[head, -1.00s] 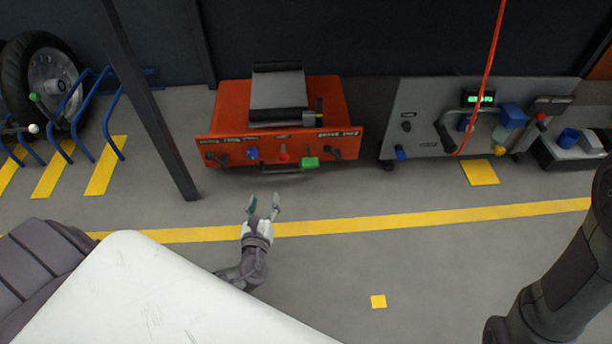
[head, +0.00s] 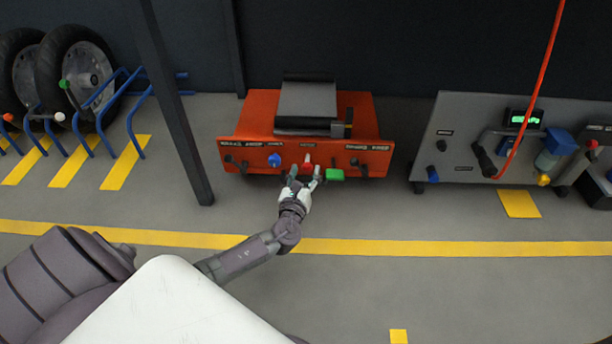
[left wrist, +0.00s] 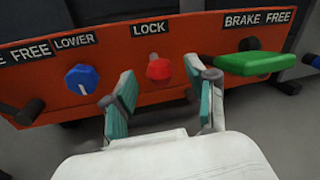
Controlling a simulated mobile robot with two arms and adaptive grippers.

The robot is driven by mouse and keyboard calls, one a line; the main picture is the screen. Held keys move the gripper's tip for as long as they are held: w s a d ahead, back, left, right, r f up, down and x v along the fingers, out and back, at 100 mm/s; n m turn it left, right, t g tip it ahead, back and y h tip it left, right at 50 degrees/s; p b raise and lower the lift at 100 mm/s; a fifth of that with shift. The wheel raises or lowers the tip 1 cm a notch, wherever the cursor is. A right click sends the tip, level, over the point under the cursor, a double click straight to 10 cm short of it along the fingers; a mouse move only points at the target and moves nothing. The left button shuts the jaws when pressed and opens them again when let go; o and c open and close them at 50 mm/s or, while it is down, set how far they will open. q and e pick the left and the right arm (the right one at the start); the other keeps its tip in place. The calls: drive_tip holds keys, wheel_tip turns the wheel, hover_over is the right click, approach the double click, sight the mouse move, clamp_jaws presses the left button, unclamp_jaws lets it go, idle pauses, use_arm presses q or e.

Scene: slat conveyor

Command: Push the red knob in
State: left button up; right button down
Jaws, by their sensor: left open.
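The red knob (head: 307,167) sits on the front panel of an orange machine (head: 240,152), between a blue knob (head: 274,160) and a green pedal or block (head: 335,175). In the left wrist view the red knob (left wrist: 159,70) is under the label LOCK (left wrist: 149,28). My left gripper (head: 304,176) is open and empty, just in front of the panel at the red knob. In the left wrist view its two fingers (left wrist: 160,98) stand either side of and below the knob; whether they touch it cannot be told. My right gripper is not in view.
The blue knob (left wrist: 82,78) is left of the red one, under LOWER. The green block (left wrist: 250,62) sticks out close to the right finger. A grey machine (head: 460,140) with a red hose stands to the right. A dark post (head: 175,110) stands left. The floor in front is clear.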

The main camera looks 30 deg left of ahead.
use_arm(q)
drive_tip(key=shift+w+a, duration=0.25)
drive_tip(key=shift+w, duration=0.35)
clamp_jaws()
